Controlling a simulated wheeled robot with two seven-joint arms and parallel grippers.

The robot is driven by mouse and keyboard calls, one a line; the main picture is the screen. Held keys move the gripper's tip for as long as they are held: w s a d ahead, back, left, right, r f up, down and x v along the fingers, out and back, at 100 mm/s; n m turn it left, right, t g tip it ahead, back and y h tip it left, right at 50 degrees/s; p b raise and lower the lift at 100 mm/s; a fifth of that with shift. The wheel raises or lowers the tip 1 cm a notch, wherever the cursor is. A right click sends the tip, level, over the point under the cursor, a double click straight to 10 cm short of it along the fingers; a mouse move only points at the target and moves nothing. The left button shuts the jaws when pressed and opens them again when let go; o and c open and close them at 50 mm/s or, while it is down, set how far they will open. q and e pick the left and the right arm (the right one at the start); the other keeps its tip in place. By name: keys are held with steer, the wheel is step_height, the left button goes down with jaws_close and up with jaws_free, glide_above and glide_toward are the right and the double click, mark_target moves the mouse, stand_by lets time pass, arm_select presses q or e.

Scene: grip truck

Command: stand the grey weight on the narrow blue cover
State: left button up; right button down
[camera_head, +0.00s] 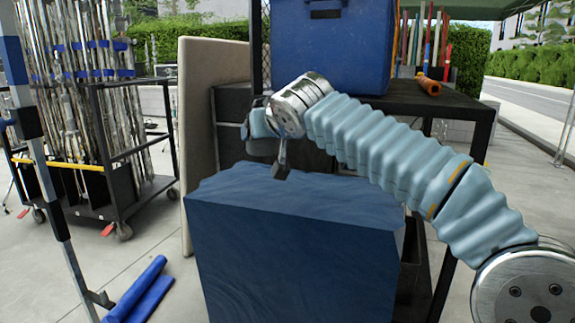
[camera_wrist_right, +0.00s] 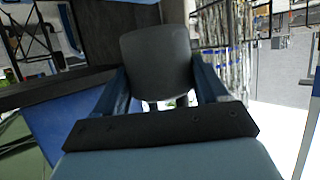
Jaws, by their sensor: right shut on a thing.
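The narrow blue cover (camera_head: 300,255) is draped over a boxy block in the middle of the head view, its top slightly wrinkled. My right gripper (camera_head: 272,155) reaches in from the right and hangs above the back left of the cover's top. In the right wrist view my right gripper (camera_wrist_right: 160,88) is shut on the grey weight (camera_wrist_right: 157,60), a dark rounded slab between the two fingers. In the head view the weight is mostly hidden or hard to separate from the gripper and the dark boxes behind. My left gripper is not in view.
A blue bin (camera_head: 335,45) stands on a black shelf (camera_head: 455,100) behind my arm, beside an orange roll (camera_head: 428,86). A beige board (camera_head: 205,75) leans behind the cover. A pole cart (camera_head: 105,130) stands left. Blue rolls (camera_head: 140,290) lie on the ground.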

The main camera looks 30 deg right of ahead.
steer(key=w+d+f, duration=0.1)
steer(key=d+f, duration=0.1)
steer(key=d, duration=0.1)
steer(key=w+d+f, duration=0.2)
steer(key=d+f, duration=0.1)
steer(key=d, duration=0.1)
steer(key=w+d+f+p, duration=0.1)
steer(key=d+f, duration=0.2)
steer(key=d, duration=0.1)
steer(key=shift+w+d+f, duration=0.2)
steer(key=shift+w+d, duration=0.05)
steer(key=shift+w, duration=0.05)
steer(key=shift+w+d+f+b, duration=0.1)
steer(key=shift+d+f+b, duration=0.1)
steer(key=shift+f, duration=0.75)
steer(key=shift+d+f+b, duration=0.1)
steer(key=shift+d+f, duration=0.05)
steer(key=shift+f, duration=0.8)
steer(key=shift+c, duration=2.4)
jaws_free()
steer(key=shift+f, duration=0.35)
steer(key=o, duration=0.5)
steer(key=shift+r, duration=0.1)
